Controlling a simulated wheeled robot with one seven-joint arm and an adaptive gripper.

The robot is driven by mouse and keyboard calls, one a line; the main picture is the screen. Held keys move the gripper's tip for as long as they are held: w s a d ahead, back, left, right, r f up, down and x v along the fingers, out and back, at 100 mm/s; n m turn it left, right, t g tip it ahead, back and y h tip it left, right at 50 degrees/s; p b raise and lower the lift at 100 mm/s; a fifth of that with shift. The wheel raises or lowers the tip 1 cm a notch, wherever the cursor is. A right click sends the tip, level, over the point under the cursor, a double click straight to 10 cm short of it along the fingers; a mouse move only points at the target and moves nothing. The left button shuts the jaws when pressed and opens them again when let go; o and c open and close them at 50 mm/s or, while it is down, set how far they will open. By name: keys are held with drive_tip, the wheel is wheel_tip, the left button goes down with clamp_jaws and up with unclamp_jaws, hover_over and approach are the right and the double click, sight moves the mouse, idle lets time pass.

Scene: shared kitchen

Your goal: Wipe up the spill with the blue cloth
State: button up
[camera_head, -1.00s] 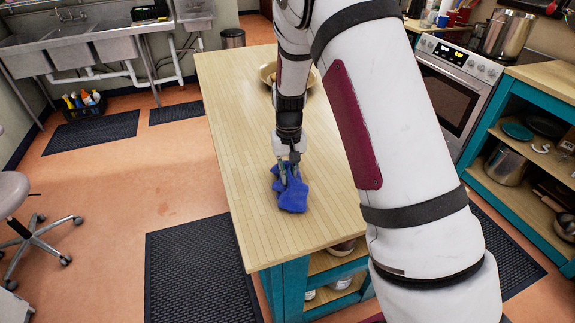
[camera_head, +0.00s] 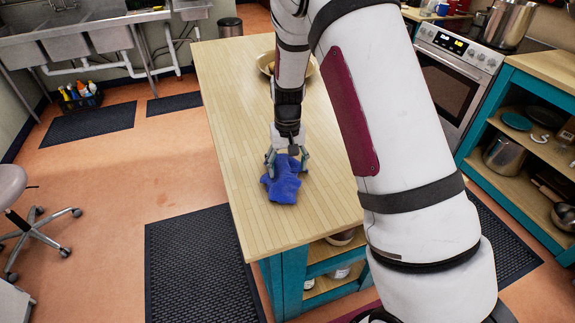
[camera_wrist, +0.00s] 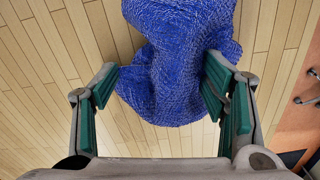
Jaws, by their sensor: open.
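The blue cloth (camera_head: 283,182) lies crumpled on the wooden tabletop of the island (camera_head: 240,150). My gripper (camera_head: 287,163) is over the cloth's far part, its fingers spread and pointing down. In the wrist view my gripper (camera_wrist: 165,88) is open, with the cloth (camera_wrist: 175,60) ahead of and between the fingers. The right finger overlaps the cloth's edge in the picture; the left fingertip is close to its left edge. I cannot tell whether either touches it. No spill shows on the visible tabletop; the cloth or my arm may hide it.
A tan bowl (camera_head: 266,64) stands at the table's far end, partly behind my arm. The tabletop left of the cloth is clear. A stove (camera_head: 455,75) and a teal shelf unit (camera_head: 520,130) stand at the right. A stool (camera_head: 20,205) is on the floor at the left.

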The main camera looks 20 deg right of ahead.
drive_tip(key=shift+f, duration=0.1)
drive_tip(key=shift+f, duration=0.7)
drive_tip(key=shift+s, duration=0.15)
clamp_jaws()
drive_tip(key=shift+r, duration=0.5)
drive_tip(key=shift+b, duration=0.35)
